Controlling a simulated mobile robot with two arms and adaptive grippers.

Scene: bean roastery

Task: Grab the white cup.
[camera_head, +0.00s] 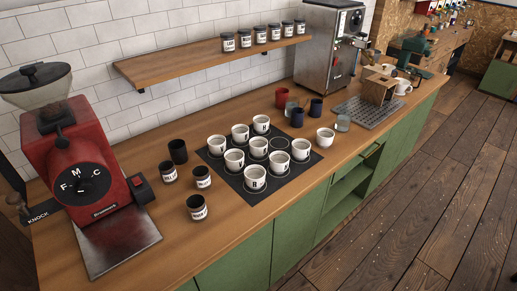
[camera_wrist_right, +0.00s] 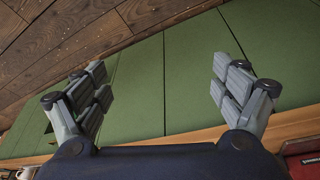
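A plain white cup (camera_head: 325,137) stands upright on the wooden counter, just right of a dark mat (camera_head: 240,186). Several white cups with dark letters, such as this one (camera_head: 255,178), stand in rows on the mat. Another white cup (camera_head: 403,87) stands farther back, beside a cardboard box. My right gripper (camera_wrist_right: 160,70) is open and empty in the right wrist view, in front of the green cabinet fronts; no cup shows between its fingers. Neither gripper shows in the head view, and my left gripper is in no view.
Dark blue cups (camera_head: 297,117) and a red cup (camera_head: 282,97) stand behind the white cup, with a small glass (camera_head: 343,122) to its right. Black cups (camera_head: 197,207) and a red grinder (camera_head: 85,170) stand left. A shelf (camera_head: 205,61) with jars hangs above.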

